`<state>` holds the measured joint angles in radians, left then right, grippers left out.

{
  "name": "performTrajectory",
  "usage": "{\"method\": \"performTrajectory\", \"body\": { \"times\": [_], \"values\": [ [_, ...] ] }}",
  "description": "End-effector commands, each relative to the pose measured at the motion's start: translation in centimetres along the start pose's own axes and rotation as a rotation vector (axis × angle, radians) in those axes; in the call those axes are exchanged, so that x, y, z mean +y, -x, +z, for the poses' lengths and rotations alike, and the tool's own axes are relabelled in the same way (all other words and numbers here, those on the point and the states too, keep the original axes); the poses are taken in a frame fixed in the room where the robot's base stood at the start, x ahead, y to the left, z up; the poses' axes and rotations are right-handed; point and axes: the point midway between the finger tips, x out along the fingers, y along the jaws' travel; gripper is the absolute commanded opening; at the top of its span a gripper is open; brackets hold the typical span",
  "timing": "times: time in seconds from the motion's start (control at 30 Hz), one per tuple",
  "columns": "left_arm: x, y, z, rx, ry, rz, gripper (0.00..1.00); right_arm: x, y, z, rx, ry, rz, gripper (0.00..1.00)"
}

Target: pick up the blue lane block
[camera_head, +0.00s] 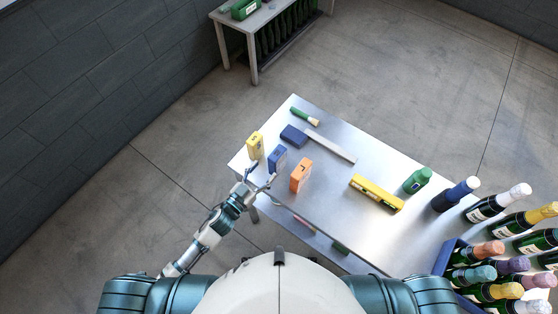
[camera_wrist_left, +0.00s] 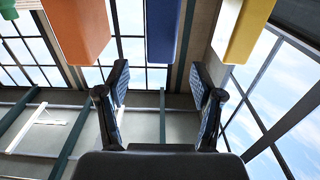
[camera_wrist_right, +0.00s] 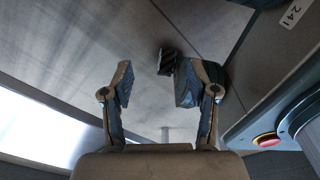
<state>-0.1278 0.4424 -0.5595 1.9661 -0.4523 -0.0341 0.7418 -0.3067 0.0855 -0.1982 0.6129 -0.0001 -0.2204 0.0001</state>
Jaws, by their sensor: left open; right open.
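The blue lane block (camera_head: 277,158) stands upright on the metal table (camera_head: 330,215), between a yellow block (camera_head: 255,146) and an orange block (camera_head: 300,175). My left gripper (camera_head: 260,182) is open and empty, just in front of the blue block, apart from it. In the left wrist view the blue block (camera_wrist_left: 163,30) shows beyond the gap between my open fingers (camera_wrist_left: 158,85), with the orange block (camera_wrist_left: 77,28) on the left and the yellow block (camera_wrist_left: 242,27) on the right. My right gripper (camera_wrist_right: 158,88) is open and empty in the right wrist view.
Behind the blocks lie a dark blue block-like item (camera_head: 293,136), a green-handled brush (camera_head: 305,117) and a flat metal strip (camera_head: 330,147). A yellow level (camera_head: 376,193) and a green item (camera_head: 417,180) lie to the right. Foil-topped bottles (camera_head: 485,207) crowd the right end.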

Motion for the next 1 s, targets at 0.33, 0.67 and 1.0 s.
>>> {"method": "performTrajectory", "body": {
  "times": [0.33, 0.67, 1.0],
  "values": [
    [-0.1, -5.8, 0.0, 0.0, -0.001, -0.002, 0.67, 0.2, 0.4, -1.1, 0.019, 0.001, 0.003, 0.59],
    [0.5, -10.1, 0.2, -0.001, -0.002, -0.002, 0.67, -1.3, 0.6, -1.7, 0.024, -0.002, -0.015, 0.59],
    [0.5, -11.2, 0.3, -0.002, -0.001, -0.001, 0.67, -0.1, 0.6, -1.1, 0.016, 0.001, -0.002, 0.59]
  ]
}}
